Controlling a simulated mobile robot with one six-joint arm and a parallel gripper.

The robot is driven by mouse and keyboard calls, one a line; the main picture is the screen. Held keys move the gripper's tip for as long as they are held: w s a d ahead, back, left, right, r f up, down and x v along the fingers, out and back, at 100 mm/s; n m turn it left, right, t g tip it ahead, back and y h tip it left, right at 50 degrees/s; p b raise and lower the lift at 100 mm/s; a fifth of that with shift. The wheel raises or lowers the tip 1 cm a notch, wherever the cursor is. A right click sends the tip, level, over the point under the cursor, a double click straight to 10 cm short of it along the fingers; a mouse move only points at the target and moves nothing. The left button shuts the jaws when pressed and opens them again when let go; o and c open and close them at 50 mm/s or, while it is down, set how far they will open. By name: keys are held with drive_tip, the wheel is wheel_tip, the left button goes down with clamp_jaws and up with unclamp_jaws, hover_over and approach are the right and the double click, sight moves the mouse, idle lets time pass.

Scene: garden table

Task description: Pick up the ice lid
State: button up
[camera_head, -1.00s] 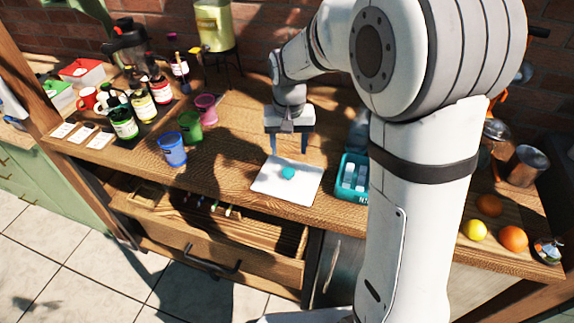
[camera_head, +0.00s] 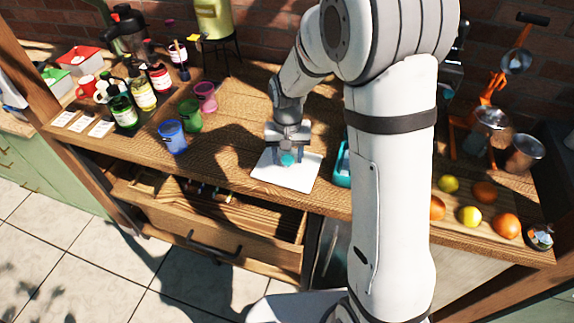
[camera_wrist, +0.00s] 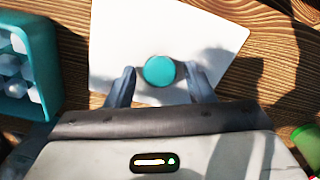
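The ice lid (camera_head: 265,172) is a flat white square plate with a round teal knob, lying on the wooden table. My gripper (camera_head: 287,156) is low over the lid, pointing down. In the wrist view my gripper (camera_wrist: 160,72) is open, one finger on each side of the knob, with a small gap on both sides. My arm and gripper hide part of the lid in the head view.
The teal ice bin (camera_head: 341,172) with ice cubes (camera_wrist: 15,72) stands right of the lid, partly hidden by my arm. Blue (camera_head: 172,138), green (camera_head: 190,115) and pink (camera_head: 206,97) cups stand to the left. An open drawer (camera_head: 165,219) is below the table edge. Fruits lie at the right.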

drive_tip(key=c, duration=0.9)
